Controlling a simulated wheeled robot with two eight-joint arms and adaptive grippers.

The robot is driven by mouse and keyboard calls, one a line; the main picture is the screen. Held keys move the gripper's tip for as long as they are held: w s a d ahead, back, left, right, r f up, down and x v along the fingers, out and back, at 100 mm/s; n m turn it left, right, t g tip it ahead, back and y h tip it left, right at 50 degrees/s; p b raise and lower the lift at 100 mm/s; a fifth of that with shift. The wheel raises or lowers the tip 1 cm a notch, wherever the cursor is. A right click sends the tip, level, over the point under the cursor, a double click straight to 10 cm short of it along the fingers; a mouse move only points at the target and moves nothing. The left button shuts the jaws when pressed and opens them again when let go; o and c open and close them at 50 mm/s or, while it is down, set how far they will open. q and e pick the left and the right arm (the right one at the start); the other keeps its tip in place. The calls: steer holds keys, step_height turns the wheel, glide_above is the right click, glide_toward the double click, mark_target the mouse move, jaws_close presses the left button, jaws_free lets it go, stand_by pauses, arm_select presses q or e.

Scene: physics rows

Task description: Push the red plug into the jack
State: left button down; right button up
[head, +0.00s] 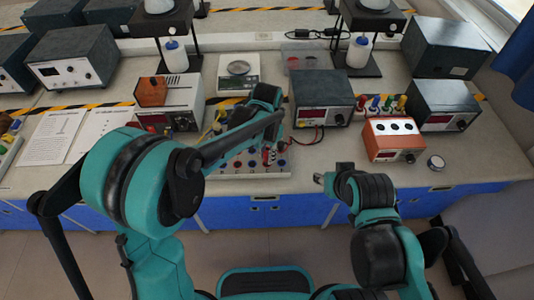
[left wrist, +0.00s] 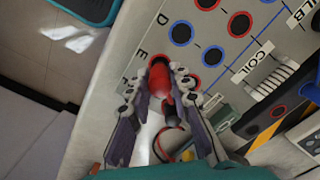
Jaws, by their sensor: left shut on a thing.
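The red plug (left wrist: 160,82) is between the fingertips of my left gripper (left wrist: 157,90) in the left wrist view, and the gripper is shut on it. The plug's nose is over the panel (left wrist: 182,58), close to the marks E and F; whether it has entered a jack is hidden. Red-ringed and blue-ringed jacks (left wrist: 239,25) show beyond it. In the head view my left gripper (head: 269,153) is at the right part of the panel (head: 226,175), near the bench's front edge. My right gripper (head: 325,178) hangs empty in front of the bench; its opening is unclear.
A dark power unit (head: 322,97) stands behind the panel, with leads beside it. An orange-fronted box (head: 393,138) and a small round dial (head: 436,162) are to the right. A scale (head: 238,73) is behind. The bench front between panel and orange box is mostly clear.

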arm_select(q)
steer(key=shift+f+b, duration=0.75)
steer(key=shift+f, duration=0.35)
stand_by(1.0)
steer(key=c, duration=0.9)
jaws_free()
steer(key=shift+r+p, duration=2.45)
steer(key=shift+r, duration=0.85)
